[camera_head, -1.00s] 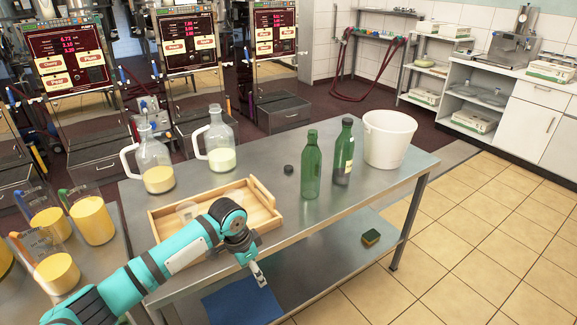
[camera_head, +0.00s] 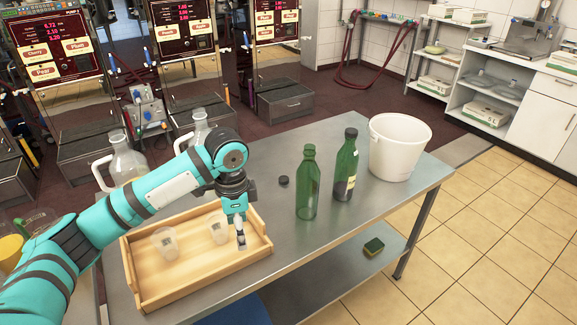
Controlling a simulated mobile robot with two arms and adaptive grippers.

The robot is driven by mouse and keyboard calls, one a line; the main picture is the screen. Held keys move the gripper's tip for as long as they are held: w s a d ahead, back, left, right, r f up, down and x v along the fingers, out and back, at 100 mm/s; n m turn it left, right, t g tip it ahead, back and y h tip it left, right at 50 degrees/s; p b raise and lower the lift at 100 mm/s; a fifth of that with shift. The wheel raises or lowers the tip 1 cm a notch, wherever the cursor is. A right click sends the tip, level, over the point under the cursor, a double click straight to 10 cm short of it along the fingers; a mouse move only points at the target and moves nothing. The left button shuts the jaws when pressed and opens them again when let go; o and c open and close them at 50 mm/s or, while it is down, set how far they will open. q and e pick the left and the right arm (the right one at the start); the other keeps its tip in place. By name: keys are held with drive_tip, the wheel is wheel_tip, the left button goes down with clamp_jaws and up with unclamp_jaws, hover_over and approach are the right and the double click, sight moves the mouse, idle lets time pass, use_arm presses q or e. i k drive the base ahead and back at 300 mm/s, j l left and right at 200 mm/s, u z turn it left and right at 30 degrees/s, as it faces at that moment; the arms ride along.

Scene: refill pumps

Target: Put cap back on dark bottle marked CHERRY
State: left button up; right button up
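A small black cap (camera_head: 283,180) lies on the steel table (camera_head: 280,235), left of two bottles. A green bottle (camera_head: 307,190) stands upright with a green, seemingly bare mouth. Behind it to the right, a darker green bottle (camera_head: 346,165) stands upright with a black top. A label shows on its right side, but I cannot read it. No CHERRY marking is legible on either bottle. My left gripper (camera_head: 240,240) points down over the right part of the wooden tray, left of the cap and apart from it. Its fingers are seen too narrowly to tell their opening. My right gripper is out of view.
The wooden tray (camera_head: 262,243) holds two clear cups (camera_head: 165,243). Two glass jugs (camera_head: 122,160) stand behind my arm, partly hidden. A white bucket (camera_head: 400,150) stands right of the bottles. A sponge (camera_head: 374,247) lies on the lower shelf.

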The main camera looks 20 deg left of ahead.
sight(308, 174)
drive_tip(key=i+j, duration=0.1)
drive_tip(key=i, duration=1.3)
